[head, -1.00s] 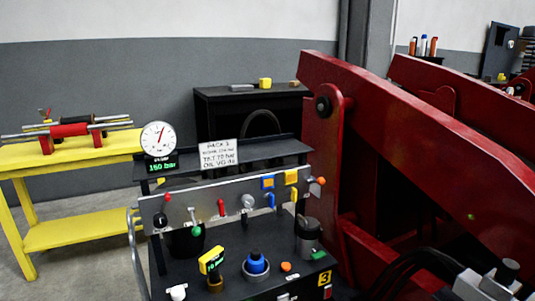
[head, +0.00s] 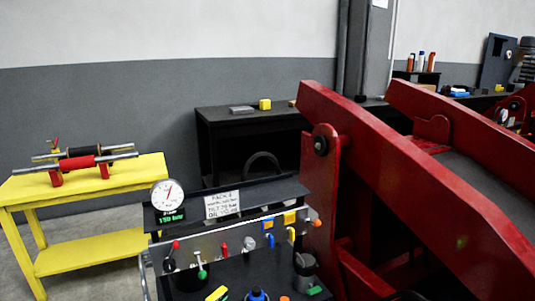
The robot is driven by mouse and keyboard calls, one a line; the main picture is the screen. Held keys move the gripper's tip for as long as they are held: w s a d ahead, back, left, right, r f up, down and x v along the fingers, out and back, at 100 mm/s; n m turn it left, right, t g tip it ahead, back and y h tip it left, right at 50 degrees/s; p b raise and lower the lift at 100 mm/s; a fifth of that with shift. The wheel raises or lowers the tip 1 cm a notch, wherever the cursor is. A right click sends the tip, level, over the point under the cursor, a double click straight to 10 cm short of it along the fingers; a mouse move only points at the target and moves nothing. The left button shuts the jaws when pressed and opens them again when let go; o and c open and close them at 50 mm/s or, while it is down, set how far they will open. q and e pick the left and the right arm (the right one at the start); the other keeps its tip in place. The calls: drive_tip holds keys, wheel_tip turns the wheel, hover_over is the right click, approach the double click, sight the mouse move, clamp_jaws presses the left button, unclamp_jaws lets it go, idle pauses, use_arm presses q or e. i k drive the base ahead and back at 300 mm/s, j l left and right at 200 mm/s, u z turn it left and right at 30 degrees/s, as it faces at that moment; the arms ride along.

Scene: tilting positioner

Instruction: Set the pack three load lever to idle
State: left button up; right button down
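The hydraulic power pack (head: 240,283) stands at the bottom centre of the head view, its front cut off by the picture's lower edge. A white sign (head: 222,205) on its shelf seems to read PACK 3. Neither of my grippers shows.
A round gauge (head: 167,194) with a green display stands on the pack. A yellow bench (head: 125,184) with cylinders is at left. The red tilting frame (head: 400,150) fills the right side, close to the pack. A black table (head: 220,118) stands behind.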

sight(202, 274)
drive_tip(key=i+l+u, duration=0.1)
drive_tip(key=l+u, duration=0.75)
drive_tip(key=i+l, duration=0.05)
